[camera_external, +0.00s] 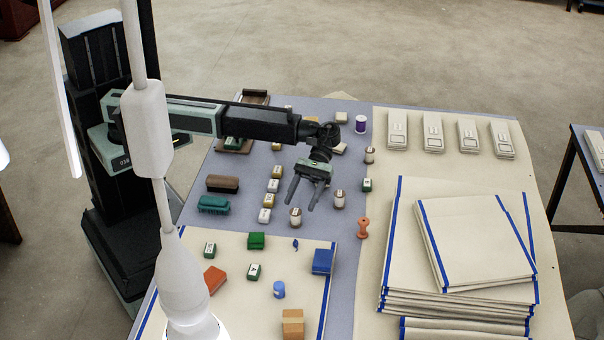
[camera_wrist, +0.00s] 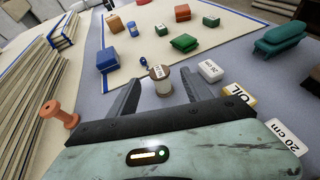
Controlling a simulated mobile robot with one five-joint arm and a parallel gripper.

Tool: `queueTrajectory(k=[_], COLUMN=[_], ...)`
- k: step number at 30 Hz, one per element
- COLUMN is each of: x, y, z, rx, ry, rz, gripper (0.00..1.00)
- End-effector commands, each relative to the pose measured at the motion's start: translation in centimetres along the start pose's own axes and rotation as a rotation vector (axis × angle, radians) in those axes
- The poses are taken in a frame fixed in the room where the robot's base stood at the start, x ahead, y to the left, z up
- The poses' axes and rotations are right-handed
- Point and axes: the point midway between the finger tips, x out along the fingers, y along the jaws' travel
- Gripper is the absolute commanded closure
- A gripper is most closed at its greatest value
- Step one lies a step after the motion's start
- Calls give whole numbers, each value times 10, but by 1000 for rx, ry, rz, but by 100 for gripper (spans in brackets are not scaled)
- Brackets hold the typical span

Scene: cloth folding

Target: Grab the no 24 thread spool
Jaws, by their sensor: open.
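A small spool of pale thread with brown ends and a white top label (camera_wrist: 160,80) stands upright on the table, between and slightly beyond my open fingertips in the wrist view. In the external view the same spool (camera_external: 295,219) is just below my gripper (camera_external: 301,204), which points down toward it. The gripper (camera_wrist: 160,88) is empty. The label number is too small to read, so I cannot tell whether it is 24. Similar pale spools stand at the right (camera_external: 339,199) and farther back (camera_external: 369,155). A purple spool (camera_external: 361,124) is at the back.
An orange spool (camera_external: 362,229) stands right of my gripper. Several small labelled blocks (camera_external: 265,215) form a row at left, close to my fingers. Green, blue and orange items lie on the near cloth (camera_external: 232,262). A tall stack of folded cloths (camera_external: 470,240) rises at right.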

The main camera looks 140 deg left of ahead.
Motion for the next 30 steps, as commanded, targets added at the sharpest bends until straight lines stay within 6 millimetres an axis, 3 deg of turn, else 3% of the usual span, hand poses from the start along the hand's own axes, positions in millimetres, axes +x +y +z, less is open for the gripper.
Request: queueTrajectory(k=[5,11,19,26,30], x=[23,32,76,78,77], y=[-1,0,0,0,0], z=[-1,0,-2,1,1], rx=[1,1,2,1,1], ry=[1,1,1,1,1], rz=[-3,-2,-4,-2,-2], gripper=[42,42,42,42,81])
